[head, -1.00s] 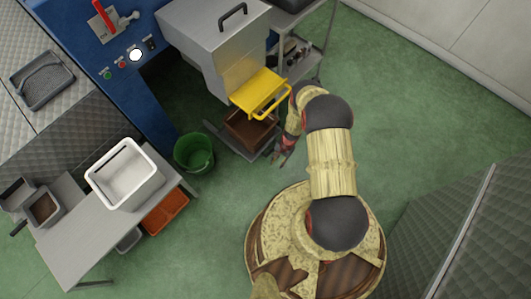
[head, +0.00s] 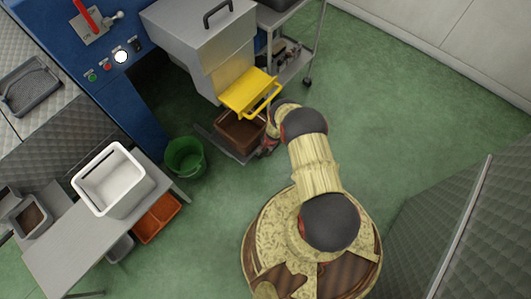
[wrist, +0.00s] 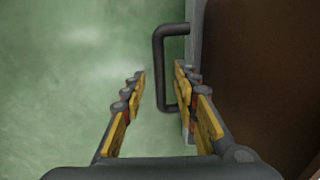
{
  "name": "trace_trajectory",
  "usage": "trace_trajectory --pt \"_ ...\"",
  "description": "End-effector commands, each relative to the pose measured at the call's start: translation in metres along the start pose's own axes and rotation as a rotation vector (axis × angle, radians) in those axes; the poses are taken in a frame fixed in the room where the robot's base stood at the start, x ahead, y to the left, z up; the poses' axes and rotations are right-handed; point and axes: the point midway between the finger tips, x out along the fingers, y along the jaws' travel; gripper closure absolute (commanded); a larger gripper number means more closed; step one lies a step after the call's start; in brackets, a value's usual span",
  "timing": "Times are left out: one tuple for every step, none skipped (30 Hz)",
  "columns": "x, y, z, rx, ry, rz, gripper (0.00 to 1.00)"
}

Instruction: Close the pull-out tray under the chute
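The grey pull-out tray (head: 222,146) sticks out on the floor under the metal chute (head: 228,72), with a brown crate (head: 238,135) standing on it. In the wrist view the tray's pale edge (wrist: 195,60) runs down right of centre, and its dark bar handle (wrist: 159,65) stands out to the left. My gripper (wrist: 160,75) is open, one finger on each side of the handle bar; the right finger appears within the handle loop. I cannot tell whether either finger touches it. In the head view my gripper (head: 268,147) is at the tray's front, partly hidden by my arm.
A yellow flap (head: 248,90) with a handle hangs on the chute above the crate. A green bucket (head: 185,158) stands left of the tray. A wheeled trolley (head: 292,62) stands behind my arm. A white bin (head: 112,180) sits on a table at left. Green floor is open at right.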

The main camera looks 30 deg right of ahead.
Motion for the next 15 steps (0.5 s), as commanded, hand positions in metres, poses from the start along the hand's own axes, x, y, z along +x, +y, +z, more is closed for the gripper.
trace_trajectory --pt "0.0058 0.0002 0.0001 -0.001 0.000 0.000 0.70" --pt "0.0071 0.0001 0.0000 -0.001 0.000 0.000 0.70" --pt "0.0083 0.0000 0.0000 0.000 0.000 0.000 0.70" --pt "0.0089 -0.0001 0.0000 0.000 0.000 0.000 0.70" --pt "0.0093 -0.0003 -0.0001 0.000 0.000 0.000 0.70" --pt "0.0094 -0.0004 -0.0001 0.000 0.000 0.000 0.70" --pt "0.0094 -0.0005 -0.0001 0.000 0.000 0.000 0.70" --pt "0.0092 -0.0006 -0.0002 0.000 0.000 0.000 0.70" --pt "0.0090 -0.0006 -0.0001 0.000 0.000 0.000 0.70" --pt "0.0089 -0.0006 -0.0001 0.000 0.000 0.000 0.70" --pt "0.0088 -0.0006 -0.0001 0.000 0.000 0.000 0.70" --pt "0.0088 -0.0006 -0.0001 0.000 0.000 0.000 0.70" --pt "0.0088 -0.0006 -0.0001 0.000 0.000 0.000 0.71" --pt "0.0088 -0.0005 0.0000 0.000 0.000 0.000 0.73" --pt "0.0088 -0.0005 0.0000 0.000 0.000 0.000 0.75"
